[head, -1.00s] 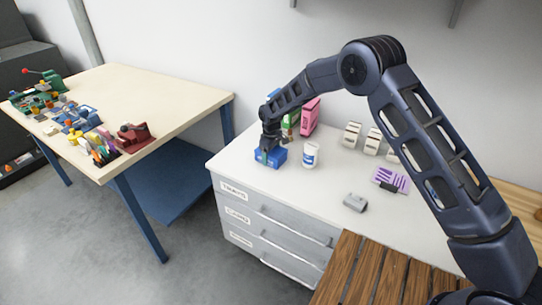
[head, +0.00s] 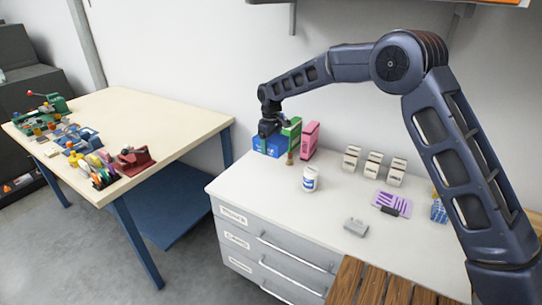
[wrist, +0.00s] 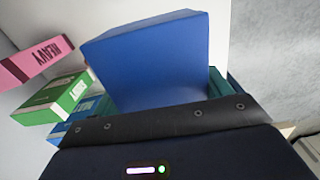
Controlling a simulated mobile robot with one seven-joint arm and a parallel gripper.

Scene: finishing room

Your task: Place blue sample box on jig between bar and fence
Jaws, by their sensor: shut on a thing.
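My gripper (head: 270,134) is shut on the blue sample box (head: 262,147) and holds it at the back left of the white counter. The box also fills the middle of the wrist view (wrist: 152,60), where a teal finger (wrist: 220,85) shows beside it. Whether its underside clears the counter is hard to tell. On the left table, a green fixture (head: 52,103), a blue fixture (head: 84,140) and a red fixture (head: 133,160) stand along the near left side. They are too small to tell which has a bar and fence.
Green (head: 292,132) and pink (head: 310,140) upright boxes stand close right of my gripper. A white tub (head: 310,180), small white boxes (head: 374,163), a purple slotted piece (head: 392,204) and a grey block (head: 356,227) are on the counter (head: 270,200). The pale left table's (head: 170,110) right part is clear.

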